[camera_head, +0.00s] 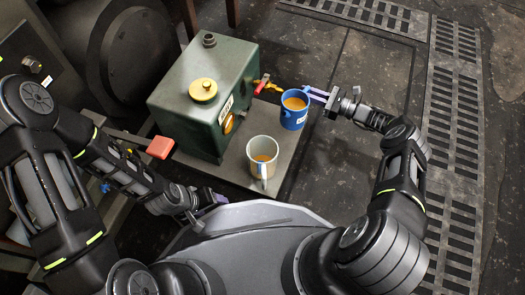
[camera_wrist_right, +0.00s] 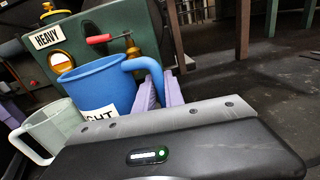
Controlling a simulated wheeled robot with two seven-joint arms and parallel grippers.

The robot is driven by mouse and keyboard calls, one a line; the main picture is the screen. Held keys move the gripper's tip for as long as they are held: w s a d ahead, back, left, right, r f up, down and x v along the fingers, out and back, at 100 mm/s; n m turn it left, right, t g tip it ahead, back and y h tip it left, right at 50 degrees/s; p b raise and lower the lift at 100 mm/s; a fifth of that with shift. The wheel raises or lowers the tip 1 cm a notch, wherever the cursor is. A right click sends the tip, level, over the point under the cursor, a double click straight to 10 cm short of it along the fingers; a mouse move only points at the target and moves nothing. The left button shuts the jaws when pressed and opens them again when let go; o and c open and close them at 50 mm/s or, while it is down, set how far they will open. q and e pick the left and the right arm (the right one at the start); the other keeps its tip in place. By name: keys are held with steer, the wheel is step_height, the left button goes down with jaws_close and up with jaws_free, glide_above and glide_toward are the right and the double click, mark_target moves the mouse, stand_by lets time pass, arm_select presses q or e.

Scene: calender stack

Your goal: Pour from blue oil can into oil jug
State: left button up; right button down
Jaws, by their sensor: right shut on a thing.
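The blue oil can (camera_head: 294,120) holds amber liquid and looks roughly upright. My right gripper (camera_head: 316,94) is shut on its handle, from the right side. In the right wrist view the can (camera_wrist_right: 92,84) shows a white label partly hidden, with its handle between the purple fingers (camera_wrist_right: 158,92). The pale oil jug (camera_head: 262,148) stands on the grey plate, nearer me and left of the can, with some amber liquid inside. It also shows at the left of the right wrist view (camera_wrist_right: 58,128). My left gripper (camera_head: 212,199) is low at the left, partly hidden; its jaws are unclear.
A green tank (camera_head: 190,110) with a yellow cap and red-handled tap stands behind and left of the jug; its label reads HEAVY. A red block-like handle (camera_head: 160,147) juts out at its left. The plate (camera_head: 230,165) has bare room; open floor lies right.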

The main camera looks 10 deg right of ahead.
mark_target(306, 97)
steer(key=shift+s+a+f+g, duration=0.15)
steer(key=shift+a+f, duration=0.2)
steer(key=shift+f, duration=0.4)
steer(key=shift+a+f+g, duration=0.15)
steer(key=shift+a+f, duration=0.15)
steer(key=shift+f, duration=0.4)
steer(key=shift+r+n, duration=0.3)
steer(key=shift+r, duration=0.05)
steer(key=shift+s+a+r+n, duration=0.15)
steer(key=shift+r+n, duration=0.15)
steer(key=shift+r, duration=0.1)
steer(key=shift+s+a+r+n, duration=0.15)
steer(key=shift+r+n, duration=0.15)
steer(key=shift+r, duration=0.1)
steer(key=shift+s+a+r+n, duration=0.35)
steer(key=shift+r+n, duration=0.1)
steer(key=shift+r, duration=0.2)
steer(key=shift+s+a+r+n, duration=0.3)
steer(key=shift+r+n, duration=0.15)
steer(key=shift+r, duration=0.2)
steer(key=shift+s+a+r+n+h, duration=0.3)
steer(key=shift+r+n, duration=0.1)
steer(key=shift+r, duration=0.2)
steer(key=shift+s+a+r+n, duration=0.35)
steer(key=shift+a+r+n, duration=0.05)
steer(key=shift+r, duration=0.2)
